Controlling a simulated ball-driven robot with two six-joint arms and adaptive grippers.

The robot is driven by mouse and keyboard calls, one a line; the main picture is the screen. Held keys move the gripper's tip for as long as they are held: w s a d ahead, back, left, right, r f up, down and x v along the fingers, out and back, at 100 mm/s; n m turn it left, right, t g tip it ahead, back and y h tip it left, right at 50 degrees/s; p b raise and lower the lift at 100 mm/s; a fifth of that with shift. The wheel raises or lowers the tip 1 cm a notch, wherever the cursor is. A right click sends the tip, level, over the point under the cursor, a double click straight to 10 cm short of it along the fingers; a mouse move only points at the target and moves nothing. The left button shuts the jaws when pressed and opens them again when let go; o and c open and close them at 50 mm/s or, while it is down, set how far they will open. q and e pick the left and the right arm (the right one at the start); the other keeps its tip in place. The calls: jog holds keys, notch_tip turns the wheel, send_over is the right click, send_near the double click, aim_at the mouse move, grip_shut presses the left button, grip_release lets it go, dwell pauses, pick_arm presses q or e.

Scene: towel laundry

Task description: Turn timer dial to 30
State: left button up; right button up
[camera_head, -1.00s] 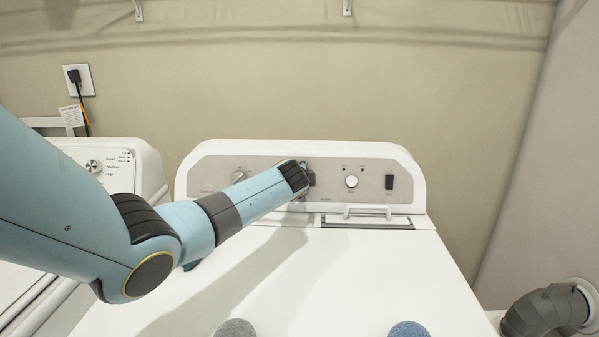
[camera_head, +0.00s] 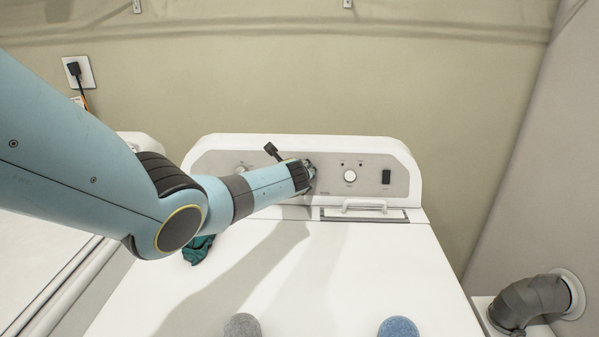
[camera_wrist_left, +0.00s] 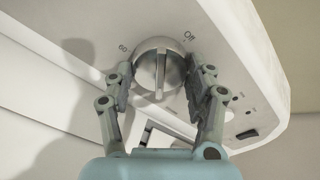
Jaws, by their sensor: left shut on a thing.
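The timer dial (camera_wrist_left: 158,70) is a round silver knob with a raised grip bar. It sits on the dryer's control panel (camera_head: 330,188) in the left wrist view, with "Off" and "60" printed beside it. My left gripper (camera_wrist_left: 160,88) has one finger on each side of the dial, shut on it. In the head view my left gripper (camera_head: 308,172) is at the panel and hides the dial. The "30" mark cannot be made out. My right gripper is not in view.
The panel also has a white button (camera_head: 350,176) and a black switch (camera_head: 386,177). A lint-slot handle (camera_head: 365,206) is below. Two felt balls, grey (camera_head: 242,326) and blue (camera_head: 398,327), are at the front. A teal cloth (camera_head: 198,250) lies at the left under my arm.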

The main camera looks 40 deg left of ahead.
pick_arm(q)
jog(key=shift+d+m+p, duration=0.1)
jog(key=shift+m+p, duration=0.25)
jog(key=shift+m, duration=0.65)
jog(key=shift+f, duration=0.1)
jog(key=o, duration=1.2)
jog(key=shift+c, duration=0.2)
jog(key=shift+s, duration=0.1)
jog(key=v, duration=1.2)
